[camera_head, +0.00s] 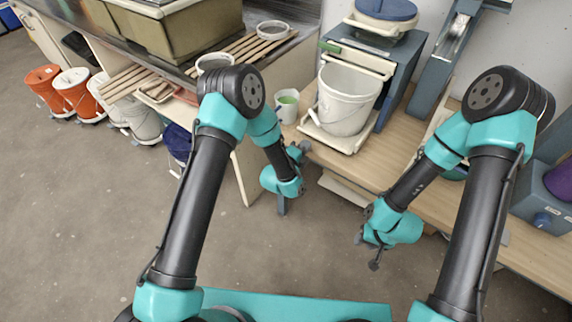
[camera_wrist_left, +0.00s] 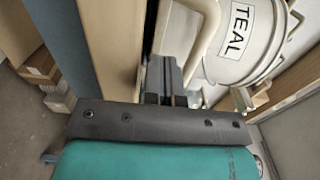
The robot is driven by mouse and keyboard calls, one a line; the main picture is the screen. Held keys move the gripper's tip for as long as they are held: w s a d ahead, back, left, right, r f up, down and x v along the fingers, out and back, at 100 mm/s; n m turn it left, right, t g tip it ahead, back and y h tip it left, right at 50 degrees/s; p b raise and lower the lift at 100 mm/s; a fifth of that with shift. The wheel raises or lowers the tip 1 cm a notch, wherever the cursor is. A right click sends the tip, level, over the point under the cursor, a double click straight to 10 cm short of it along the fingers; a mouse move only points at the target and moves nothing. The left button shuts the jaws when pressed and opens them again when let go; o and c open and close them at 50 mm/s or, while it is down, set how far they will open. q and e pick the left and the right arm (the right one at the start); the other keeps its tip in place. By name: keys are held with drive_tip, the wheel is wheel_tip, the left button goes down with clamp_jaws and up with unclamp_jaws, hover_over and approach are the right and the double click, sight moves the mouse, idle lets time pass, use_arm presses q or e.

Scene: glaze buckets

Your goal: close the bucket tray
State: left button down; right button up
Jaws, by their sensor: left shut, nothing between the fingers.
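A white bucket (camera_head: 346,100) stands upright on a cream tray (camera_head: 350,146), which sticks out from the front of a blue-grey cabinet (camera_head: 392,82). My left gripper (camera_head: 300,149) is shut and empty, close to the tray's front left side. In the left wrist view, its closed fingers (camera_wrist_left: 165,80) are beside the cream tray handle (camera_wrist_left: 203,35); I cannot tell whether they touch it. The bucket (camera_wrist_left: 245,40), with a TEAL label, shows behind the handle. My right gripper (camera_head: 374,264) is low, in front of the bench; its small fingers do not show whether they are open.
The cabinet stands on a wooden bench (camera_head: 400,150). Another bucket with a blue lid (camera_head: 385,10) is above. Several buckets stand on the floor at left, including an orange one (camera_head: 75,92).

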use_arm(q)
drive_tip(key=v, duration=1)
drive_tip(key=shift+s+a, duration=0.2)
drive_tip(key=shift+s, duration=0.05)
use_arm(e)
drive_tip(key=shift+c, duration=0.5)
